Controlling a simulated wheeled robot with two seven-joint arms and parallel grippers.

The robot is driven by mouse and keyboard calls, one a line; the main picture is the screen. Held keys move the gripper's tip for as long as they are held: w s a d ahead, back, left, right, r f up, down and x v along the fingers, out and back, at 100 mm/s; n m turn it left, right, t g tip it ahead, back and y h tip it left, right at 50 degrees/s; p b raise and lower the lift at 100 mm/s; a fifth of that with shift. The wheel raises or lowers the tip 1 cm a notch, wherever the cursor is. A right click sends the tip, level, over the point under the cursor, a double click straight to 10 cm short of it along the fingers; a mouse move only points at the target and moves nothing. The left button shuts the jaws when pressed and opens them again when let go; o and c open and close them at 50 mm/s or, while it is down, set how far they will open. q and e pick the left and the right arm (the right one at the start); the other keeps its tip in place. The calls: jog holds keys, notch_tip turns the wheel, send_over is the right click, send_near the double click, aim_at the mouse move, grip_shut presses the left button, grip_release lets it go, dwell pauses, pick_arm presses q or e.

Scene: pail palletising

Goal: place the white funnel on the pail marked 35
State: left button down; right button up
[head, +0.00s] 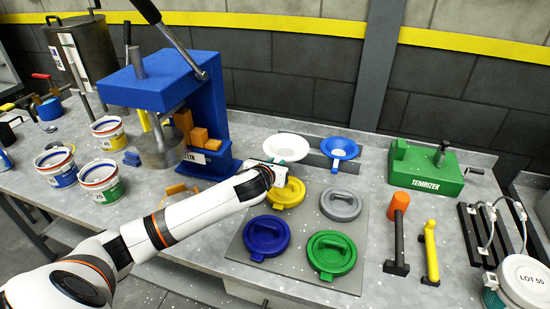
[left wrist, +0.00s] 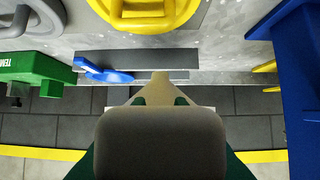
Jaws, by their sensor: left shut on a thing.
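The white funnel (head: 287,145) is at the back middle of the bench in the head view, beside the blue funnel (head: 340,148). My left gripper (head: 278,170) reaches its near edge and is shut on it. A pale part of the white funnel (left wrist: 158,90) also shows between the green finger pads in the left wrist view. My right gripper is out of view.
A blue press (head: 212,125) stands between the pails and the funnels. A grey board (head: 291,262) carries yellow, grey, blue and green lids.

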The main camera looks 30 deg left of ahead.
pick_arm(q)
jog(key=s+d+f+h, duration=0.1)
jog(key=s+d, duration=0.4)
jog(key=s, duration=0.3)
jog(key=s+d+f+m+h, duration=0.1)
jog(key=s+d, duration=0.5)
jog(key=s, duration=0.3)
jog(key=s+d+f+m+h, duration=0.1)
jog(key=s+d, duration=0.5)
jog(key=s, duration=0.3)
jog(key=shift+f, duration=0.4)
